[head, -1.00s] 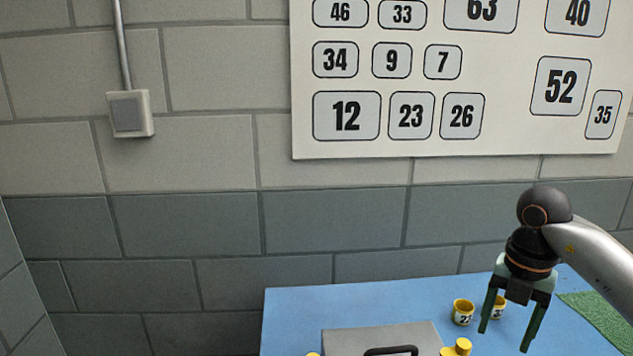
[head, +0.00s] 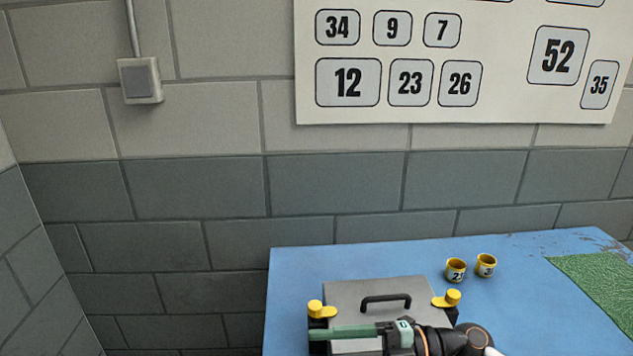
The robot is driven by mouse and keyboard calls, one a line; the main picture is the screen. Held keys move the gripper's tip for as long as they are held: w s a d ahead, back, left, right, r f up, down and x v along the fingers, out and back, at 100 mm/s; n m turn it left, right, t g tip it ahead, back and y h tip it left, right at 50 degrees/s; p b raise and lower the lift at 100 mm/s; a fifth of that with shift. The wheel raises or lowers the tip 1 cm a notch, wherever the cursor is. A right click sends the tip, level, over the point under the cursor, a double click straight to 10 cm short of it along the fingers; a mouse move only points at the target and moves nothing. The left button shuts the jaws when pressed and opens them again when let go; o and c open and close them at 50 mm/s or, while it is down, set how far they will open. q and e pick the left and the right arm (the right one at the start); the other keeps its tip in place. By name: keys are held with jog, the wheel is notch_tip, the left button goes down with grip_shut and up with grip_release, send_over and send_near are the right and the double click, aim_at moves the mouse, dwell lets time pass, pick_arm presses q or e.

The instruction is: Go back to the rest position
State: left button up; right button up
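My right gripper (head: 318,334) shows at the bottom of the head view, pointing left in front of a grey mould box (head: 350,292). I see it edge-on, with one green finger lying across the front of the box, so its opening cannot be made out. Nothing shows held in it. I cannot tell whether it touches the box. My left gripper is not in view.
The box has a black handle (head: 386,300) and yellow knobs (head: 447,299) on a blue table (head: 300,262). Two yellow numbered cups (head: 455,270) (head: 486,265) stand behind it to the right. A green mat (head: 598,280) lies far right. A numbered board (head: 470,112) hangs on the wall.

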jog(key=w+d+f+m+t+h, duration=0.2)
jog(key=d+f+m+t+h, duration=0.2)
jog(key=m+t, duration=0.5)
jog(key=w+d+f+m+t+h, duration=0.1)
jog(key=d+f+m+t+h, duration=0.3)
jog(key=m+t, duration=0.55)
jog(key=s+d+f+m+g+h, duration=0.3)
jog(key=s+f, duration=0.5)
jog(key=f, duration=0.3)
jog(key=s+d+f+m+g+h, duration=0.4)
jog(key=s+f+m+g, duration=0.2)
jog(key=f, duration=0.5)
jog(key=shift+s+m, duration=0.35)
jog(key=shift+s, duration=0.9)
jog(key=shift+f, duration=0.1)
